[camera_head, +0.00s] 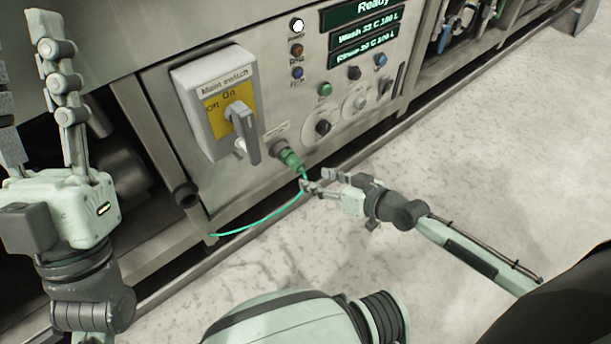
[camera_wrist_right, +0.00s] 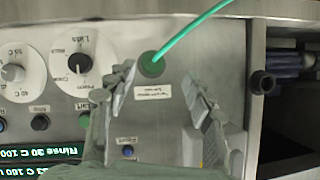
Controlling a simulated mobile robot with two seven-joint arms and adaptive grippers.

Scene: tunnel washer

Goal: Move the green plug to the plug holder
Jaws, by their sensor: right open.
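The green plug (camera_head: 291,159) sits at a socket low on the washer's metal front panel. A thin green cable runs from it down and to the left. In the right wrist view the plug (camera_wrist_right: 152,64) shows end-on, beyond the fingertips and nearer the left finger. My right gripper (camera_head: 309,186) is open and empty, just below and right of the plug, close to the cable; its fingers also show in the wrist view (camera_wrist_right: 159,84). I cannot tell whether they touch the cable. My left gripper (camera_head: 30,75) is open, fingers up, at the far left. I cannot identify the plug holder.
The main switch box (camera_head: 218,100) with a grey handle juts out above left of the plug. A dark pipe end (camera_head: 187,194) sticks out at lower left. Knobs and buttons (camera_head: 324,127) are to the right. The pale floor (camera_head: 480,160) is clear at right.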

